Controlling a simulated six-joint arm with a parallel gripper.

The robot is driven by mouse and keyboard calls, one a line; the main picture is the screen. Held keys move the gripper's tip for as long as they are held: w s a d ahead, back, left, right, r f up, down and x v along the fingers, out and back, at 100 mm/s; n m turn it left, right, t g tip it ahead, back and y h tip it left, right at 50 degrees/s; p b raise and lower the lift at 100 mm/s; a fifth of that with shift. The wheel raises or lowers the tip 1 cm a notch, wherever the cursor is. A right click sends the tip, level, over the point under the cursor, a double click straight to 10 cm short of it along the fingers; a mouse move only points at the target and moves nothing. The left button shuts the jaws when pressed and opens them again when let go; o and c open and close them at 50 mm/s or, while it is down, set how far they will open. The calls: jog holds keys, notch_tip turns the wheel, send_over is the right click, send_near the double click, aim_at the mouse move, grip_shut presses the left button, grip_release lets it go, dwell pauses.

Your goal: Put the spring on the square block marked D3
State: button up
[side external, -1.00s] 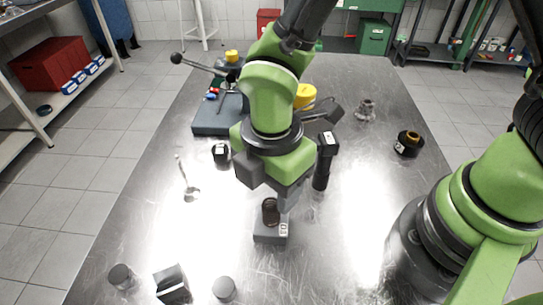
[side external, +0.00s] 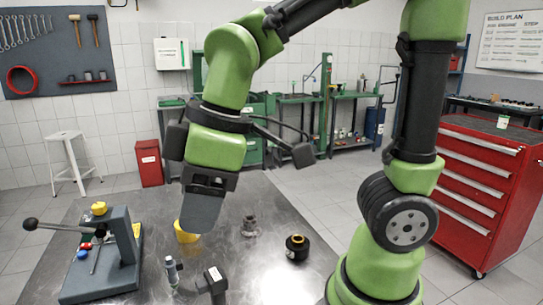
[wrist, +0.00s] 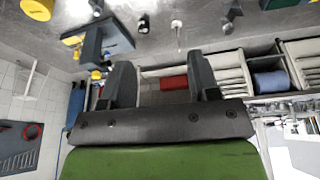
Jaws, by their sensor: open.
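My gripper (wrist: 161,80) is open in the wrist view, its two grey fingers wide apart with nothing between them. In the side view a grey finger of my gripper (side external: 203,208) shows above the table, behind a black labelled part. Neither the spring nor the block marked D3 can be made out in the frames of this moment; the front of the table lies below the side view's lower edge.
A grey lever press (side external: 105,265) stands at the table's left. A yellow cup (side external: 186,232), a grey metal part (side external: 250,227) and a black ring with an orange centre (side external: 297,248) stand on the table. A black labelled part (side external: 215,281) rises at the front.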

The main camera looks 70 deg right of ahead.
jog(key=s+d+r+m+t, duration=0.4)
jog(key=s+d+m, duration=0.2)
jog(key=m, duration=0.5)
jog(key=shift+s+d+r+m, duration=0.15)
jog(key=shift+s+d+m, duration=0.05)
jog(key=shift+s+m, duration=0.25)
